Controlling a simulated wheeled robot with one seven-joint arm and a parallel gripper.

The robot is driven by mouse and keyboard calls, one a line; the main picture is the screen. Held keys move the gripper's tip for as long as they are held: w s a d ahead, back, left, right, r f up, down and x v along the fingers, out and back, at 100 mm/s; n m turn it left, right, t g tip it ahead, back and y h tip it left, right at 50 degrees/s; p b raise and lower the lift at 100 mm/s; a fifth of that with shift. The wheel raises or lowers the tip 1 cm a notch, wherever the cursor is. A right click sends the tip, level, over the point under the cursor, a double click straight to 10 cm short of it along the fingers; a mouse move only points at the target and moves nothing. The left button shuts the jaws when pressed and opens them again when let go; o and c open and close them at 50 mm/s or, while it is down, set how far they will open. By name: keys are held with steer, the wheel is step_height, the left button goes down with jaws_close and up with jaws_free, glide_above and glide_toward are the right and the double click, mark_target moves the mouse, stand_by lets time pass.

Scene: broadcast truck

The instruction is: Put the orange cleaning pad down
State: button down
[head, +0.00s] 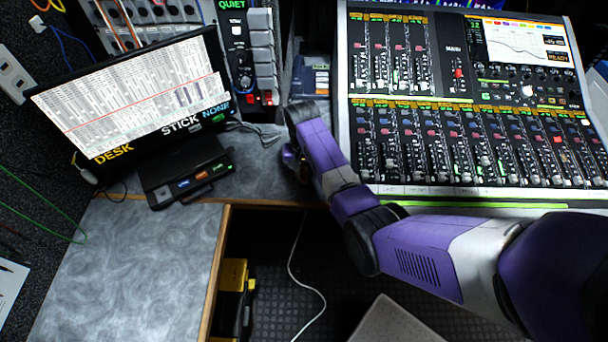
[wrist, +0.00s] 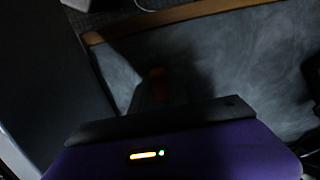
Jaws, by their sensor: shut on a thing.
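The orange cleaning pad (wrist: 157,72) shows only as a small, dim orange patch at the fingertips in the wrist view. My gripper (wrist: 157,80) is shut on it, over the grey marbled desk top (wrist: 245,55). In the head view my gripper (head: 291,158) is mostly hidden behind my purple arm, over the strip of desk between the monitor and the mixing console. The pad cannot be made out there. The wrist view is too dark to tell whether the pad touches the desk.
The mixing console (head: 455,110) stands right of my gripper. A monitor (head: 135,95) and a small black button box (head: 190,184) stand to the left. Cables (head: 262,131) lie behind. The desk's wooden front edge (head: 265,204) is close; the left desk wing (head: 140,260) is clear.

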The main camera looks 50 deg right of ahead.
mark_target(303, 174)
steer(key=shift+f, duration=0.15)
steer(key=c, duration=1.3)
jaws_free()
steer(key=shift+o, duration=0.2)
step_height(303, 174, up, 12)
steer(key=shift+r, duration=0.2)
steer(key=shift+w, duration=0.2)
